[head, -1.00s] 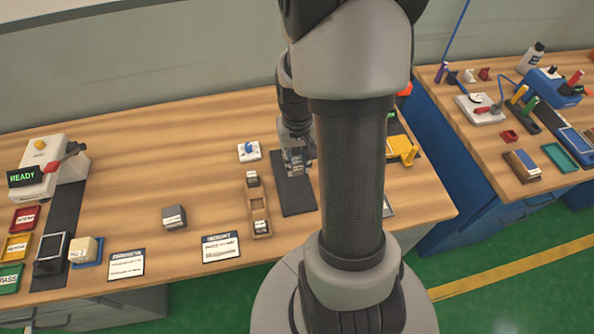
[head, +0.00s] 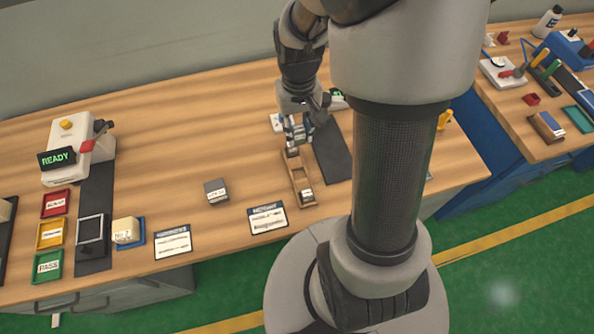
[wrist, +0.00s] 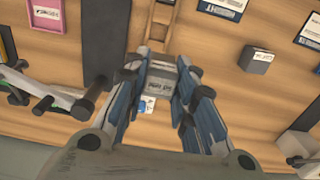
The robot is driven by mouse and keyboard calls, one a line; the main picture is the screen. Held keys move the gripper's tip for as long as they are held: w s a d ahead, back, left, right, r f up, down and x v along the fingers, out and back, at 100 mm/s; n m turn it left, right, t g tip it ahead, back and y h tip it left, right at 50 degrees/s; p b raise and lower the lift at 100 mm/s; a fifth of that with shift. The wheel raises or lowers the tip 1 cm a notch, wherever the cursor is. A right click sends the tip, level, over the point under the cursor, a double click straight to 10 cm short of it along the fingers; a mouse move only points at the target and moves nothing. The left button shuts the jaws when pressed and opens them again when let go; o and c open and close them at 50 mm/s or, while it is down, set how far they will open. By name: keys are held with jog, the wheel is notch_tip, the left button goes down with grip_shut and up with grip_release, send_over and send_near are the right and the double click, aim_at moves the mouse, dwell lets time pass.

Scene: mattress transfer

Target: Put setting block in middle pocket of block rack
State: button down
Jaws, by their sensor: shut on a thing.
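My gripper (head: 298,130) hangs at the far end of the wooden block rack (head: 292,169). In the wrist view my gripper (wrist: 160,95) is shut on a small grey block with a lettered white label, the setting block (wrist: 157,86). The rack (wrist: 156,32) runs away just beyond the held block. Another small labelled block (head: 306,194) sits in the rack's near-end pocket. The rack's middle looks empty in the head view. I cannot tell whether the held block touches the rack.
A dark mat (head: 333,150) lies right of the rack. A grey cube (head: 216,190) and a card (head: 268,218) lie to its left. A READY device (head: 75,150) and coloured trays stand far left. Bare tabletop (head: 190,135) lies left of my gripper.

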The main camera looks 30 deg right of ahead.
jog(key=f+b, duration=0.3)
jog(key=f, duration=0.6)
jog(key=f+b, duration=0.3)
jog(key=f, duration=0.6)
jog(key=shift+d+f, duration=0.2)
jog(key=shift+f, duration=0.05)
jog(key=shift+f, duration=0.25)
jog(key=c, duration=1.3)
grip_release()
jog(key=shift+r, duration=0.1)
jog(key=shift+s, duration=0.1)
jog(key=s+a+r+n+t+p, duration=0.1)
jog(key=s+a+r+p, duration=0.15)
jog(key=r, duration=1.05)
jog(key=s+a+r+n+t+p, duration=0.1)
jog(key=a+r+p, duration=0.15)
jog(key=r, duration=1.15)
jog(key=s+a+r+t, duration=0.1)
jog(key=s+a+r, duration=0.1)
jog(key=s, duration=0.1)
jog(key=s+a+r, duration=0.1)
jog(key=s+r, duration=0.2)
jog(key=s+a+r+n+t, duration=0.1)
jog(key=s+a+r, duration=0.1)
jog(key=s, duration=0.2)
jog(key=shift+a+r+t, duration=0.2)
jog(key=shift+a+t, duration=0.1)
